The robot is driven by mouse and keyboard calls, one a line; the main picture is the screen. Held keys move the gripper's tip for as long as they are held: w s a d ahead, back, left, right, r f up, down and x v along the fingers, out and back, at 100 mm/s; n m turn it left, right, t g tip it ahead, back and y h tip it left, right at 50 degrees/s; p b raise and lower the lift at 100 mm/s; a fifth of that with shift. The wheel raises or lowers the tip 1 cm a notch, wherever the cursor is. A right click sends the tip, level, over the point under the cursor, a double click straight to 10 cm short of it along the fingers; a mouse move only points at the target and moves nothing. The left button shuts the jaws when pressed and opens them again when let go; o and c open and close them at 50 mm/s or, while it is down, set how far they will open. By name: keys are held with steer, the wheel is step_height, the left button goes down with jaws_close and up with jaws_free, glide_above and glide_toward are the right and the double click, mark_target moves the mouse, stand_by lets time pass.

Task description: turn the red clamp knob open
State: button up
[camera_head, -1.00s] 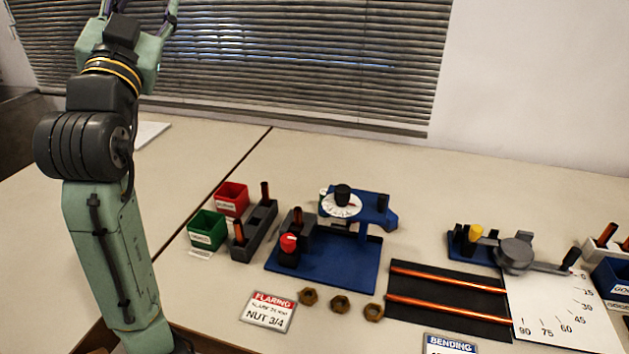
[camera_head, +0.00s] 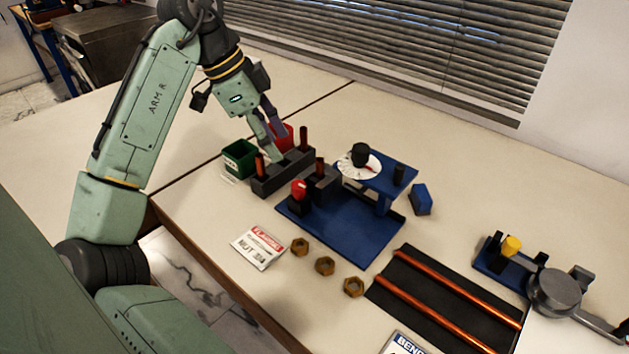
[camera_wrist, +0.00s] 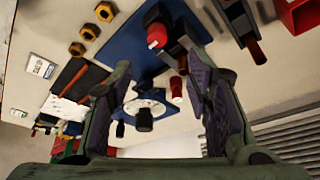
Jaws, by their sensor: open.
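The red clamp knob (camera_head: 298,190) stands on a dark clamp block (camera_head: 325,185) at the left of the blue rig plate (camera_head: 350,232). The red knob (camera_wrist: 157,36) appears there beyond the fingertips. The white dial (camera_wrist: 145,106) shows between the fingers. I cannot tell the knob's turn position.
A dark rack (camera_head: 270,181) with copper tubes, a green bin (camera_head: 239,158) and a red bin (camera_head: 284,136) stand left of the rig. Several brass nuts (camera_head: 324,265) and a flaring sign (camera_head: 258,247) lie in front. A bending tool (camera_head: 553,292) stands at right.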

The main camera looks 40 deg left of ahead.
mark_target(298, 184)
steer(key=x, duration=1.1)
steer(key=shift+s+a, duration=0.1)
steer(key=shift+s, duration=0.2)
steer(key=shift+c, duration=0.5)
jaws_close()
